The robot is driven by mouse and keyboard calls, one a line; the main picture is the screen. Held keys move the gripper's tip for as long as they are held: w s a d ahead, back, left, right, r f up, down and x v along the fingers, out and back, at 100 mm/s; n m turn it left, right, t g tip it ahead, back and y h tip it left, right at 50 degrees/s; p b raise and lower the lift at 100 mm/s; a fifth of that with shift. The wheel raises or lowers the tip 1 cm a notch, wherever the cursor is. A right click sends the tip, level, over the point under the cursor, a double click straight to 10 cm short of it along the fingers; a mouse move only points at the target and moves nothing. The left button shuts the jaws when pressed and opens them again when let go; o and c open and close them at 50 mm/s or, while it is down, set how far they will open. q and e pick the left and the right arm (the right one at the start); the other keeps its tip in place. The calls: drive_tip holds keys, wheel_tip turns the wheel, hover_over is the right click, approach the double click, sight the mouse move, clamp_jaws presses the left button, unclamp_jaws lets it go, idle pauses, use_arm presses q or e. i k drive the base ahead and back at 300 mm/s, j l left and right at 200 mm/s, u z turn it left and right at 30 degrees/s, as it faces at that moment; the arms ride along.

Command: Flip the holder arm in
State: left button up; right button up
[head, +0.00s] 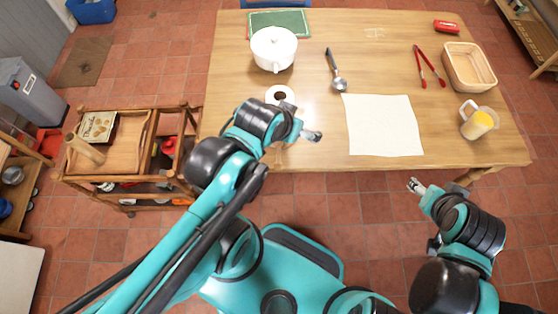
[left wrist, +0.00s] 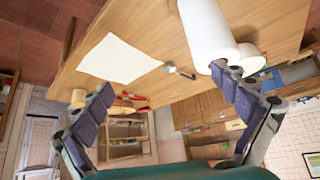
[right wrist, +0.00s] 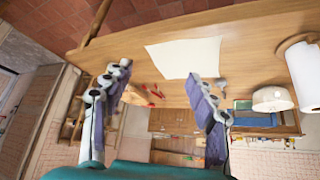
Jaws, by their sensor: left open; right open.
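A white paper roll (head: 281,95) stands near the left front of the wooden table, its dark core showing from above. In the left wrist view the roll (left wrist: 206,30) is large, close to one fingertip. A holder arm cannot be made out in any view. My left gripper (head: 312,136) is open and empty at the table's front edge, just in front and right of the roll. My right gripper (head: 416,186) is open and empty, in front of the table, well to the right of the roll. The right wrist view shows the roll (right wrist: 303,72) at its right edge.
A white pot (head: 274,50) stands behind the roll. A scoop (head: 337,72), a white sheet (head: 383,125), red tongs (head: 430,65), a basket (head: 470,66) and a yellow-filled mug (head: 479,124) lie to the right. A wooden cart (head: 132,150) stands left of the table.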

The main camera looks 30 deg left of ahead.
sight(278, 165)
drive_tip(key=k+l, duration=0.1)
drive_tip(key=k, duration=0.65)
drive_tip(key=k+l, duration=0.15)
drive_tip(key=k, duration=0.6)
drive_tip(key=k+l+z, duration=0.1)
drive_tip(key=k, duration=0.6)
